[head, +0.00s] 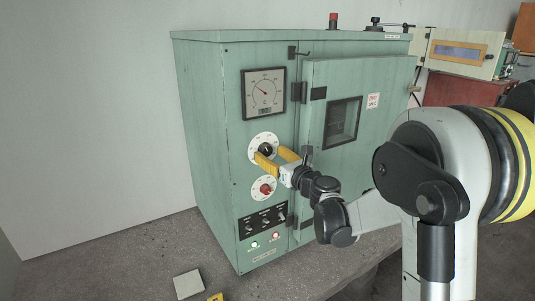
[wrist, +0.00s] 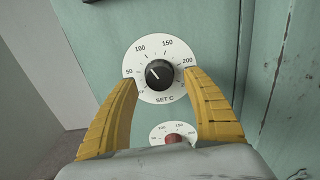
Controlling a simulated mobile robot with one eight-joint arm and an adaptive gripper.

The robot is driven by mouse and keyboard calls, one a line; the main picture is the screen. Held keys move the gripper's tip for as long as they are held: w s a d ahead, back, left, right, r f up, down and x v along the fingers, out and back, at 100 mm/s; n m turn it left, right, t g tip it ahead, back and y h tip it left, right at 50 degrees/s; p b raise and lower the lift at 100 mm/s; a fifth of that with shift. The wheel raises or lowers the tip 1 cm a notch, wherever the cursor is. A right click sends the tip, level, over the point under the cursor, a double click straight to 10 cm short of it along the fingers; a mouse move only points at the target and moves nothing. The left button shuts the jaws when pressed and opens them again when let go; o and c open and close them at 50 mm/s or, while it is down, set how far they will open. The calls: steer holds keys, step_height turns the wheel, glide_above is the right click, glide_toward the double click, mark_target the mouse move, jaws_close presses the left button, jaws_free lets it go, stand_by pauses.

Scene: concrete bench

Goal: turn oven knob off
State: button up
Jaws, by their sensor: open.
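The green oven (head: 215,120) stands on the concrete bench. A black knob (wrist: 160,74) sits on a white dial marked from 50 to 200 and "SET C" in the wrist view; its pointer line is tilted to the upper left, between 50 and 100. The same knob shows in the head view (head: 266,149). A red knob (head: 265,189) is on a second white dial below it, partly hidden by my gripper in the wrist view (wrist: 174,138). My gripper (head: 266,156) is open, its yellow fingers (wrist: 160,78) on either side of the black knob, apart from it.
A gauge (head: 264,92) is above the dials. Switches (head: 264,221) and green and red lights are below. The oven door (head: 312,120) with its window is to the right. A pale block (head: 188,284) lies on the bench in front.

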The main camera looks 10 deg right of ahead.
steer(key=shift+x, duration=0.85)
steer(key=c, duration=1.2)
steer(key=shift+n, duration=0.3)
